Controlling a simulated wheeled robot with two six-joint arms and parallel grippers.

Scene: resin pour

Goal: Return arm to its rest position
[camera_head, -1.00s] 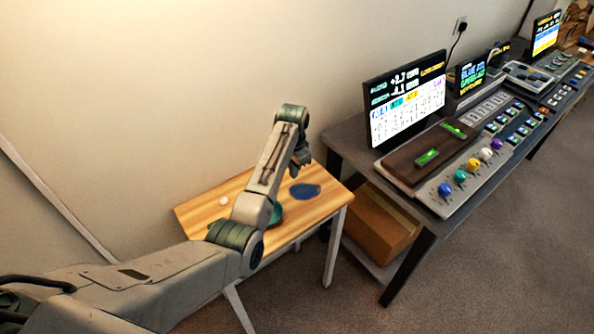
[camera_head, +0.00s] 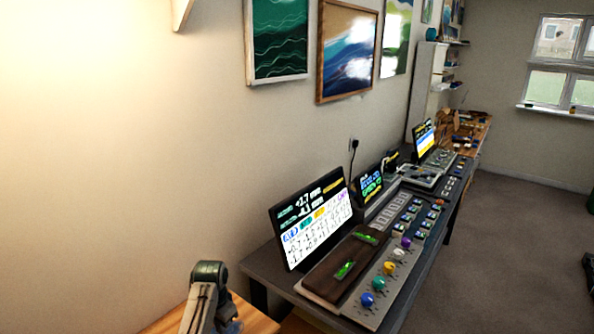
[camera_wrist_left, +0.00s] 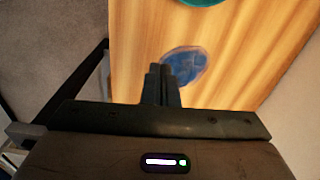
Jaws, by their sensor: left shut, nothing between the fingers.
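My left gripper (camera_wrist_left: 161,84) shows in the left wrist view with its two fingers together and nothing between them. It points over a wooden table (camera_wrist_left: 240,70), and its fingertips overlap the near-left edge of a blue round patch (camera_wrist_left: 187,64) in the picture. I cannot tell the height above the table. In the head view only the upper part of my left arm shows at the bottom, in front of the wooden table's edge (camera_head: 262,322); its gripper there is mostly cut off. My right gripper is not in view.
A green round thing (camera_wrist_left: 200,1) is at the top of the wrist view. To the right in the head view, a dark bench (camera_head: 262,262) carries a screen (camera_head: 312,218) and a control panel with coloured knobs (camera_head: 390,268). Carpet floor (camera_head: 500,260) is free at the right.

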